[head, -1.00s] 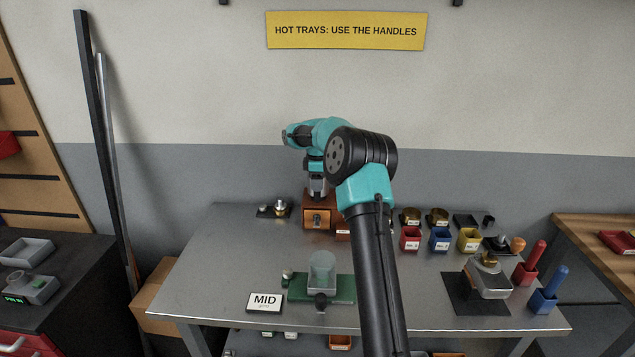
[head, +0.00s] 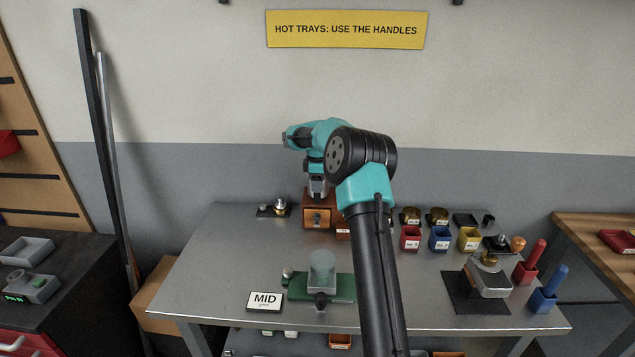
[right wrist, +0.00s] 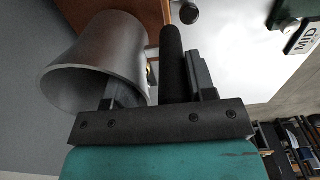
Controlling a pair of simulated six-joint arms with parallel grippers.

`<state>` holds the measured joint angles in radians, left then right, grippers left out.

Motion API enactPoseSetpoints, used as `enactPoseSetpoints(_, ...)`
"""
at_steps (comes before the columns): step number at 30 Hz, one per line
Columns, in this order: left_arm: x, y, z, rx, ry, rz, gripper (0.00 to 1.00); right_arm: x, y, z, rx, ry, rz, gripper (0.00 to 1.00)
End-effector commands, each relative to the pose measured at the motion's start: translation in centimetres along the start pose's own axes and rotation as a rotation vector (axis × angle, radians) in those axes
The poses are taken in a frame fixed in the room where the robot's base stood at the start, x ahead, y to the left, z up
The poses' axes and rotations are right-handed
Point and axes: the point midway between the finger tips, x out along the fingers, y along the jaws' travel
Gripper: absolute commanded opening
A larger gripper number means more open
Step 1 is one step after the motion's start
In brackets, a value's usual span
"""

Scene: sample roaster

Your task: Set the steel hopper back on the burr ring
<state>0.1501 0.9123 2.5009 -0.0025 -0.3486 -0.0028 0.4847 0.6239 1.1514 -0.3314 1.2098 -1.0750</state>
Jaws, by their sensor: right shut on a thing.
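The steel hopper (right wrist: 95,62) is a grey tapered cup with its wide mouth toward the camera in the right wrist view. My right gripper (right wrist: 160,90) is shut on the hopper by its wall, one finger showing in the mouth. In the head view my right gripper (head: 318,186) points down just above the brown wooden grinder box (head: 316,216) with its front knob. I cannot make out the burr ring, and the gap between hopper and box is unclear. My left gripper is not in view.
A green stand with a clear cup (head: 322,268) and a MID card (head: 265,301) stand at the front. Small metal parts (head: 278,206) lie left of the box. The table's middle left is clear.

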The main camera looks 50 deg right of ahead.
Motion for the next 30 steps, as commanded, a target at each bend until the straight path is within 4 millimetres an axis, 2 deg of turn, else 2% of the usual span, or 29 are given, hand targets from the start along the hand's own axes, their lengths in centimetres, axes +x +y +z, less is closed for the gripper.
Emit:
enactPoseSetpoints(22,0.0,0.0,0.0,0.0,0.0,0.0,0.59,1.4,0.0,0.0,0.0,0.0,0.001,0.23)
enactPoseSetpoints(23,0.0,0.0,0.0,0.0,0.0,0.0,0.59,1.4,0.0,0.0,0.0,0.0,0.001,0.54)
enactPoseSetpoints(30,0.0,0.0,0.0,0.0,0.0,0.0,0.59,1.4,0.0,0.0,0.0,0.0,0.001,0.77)
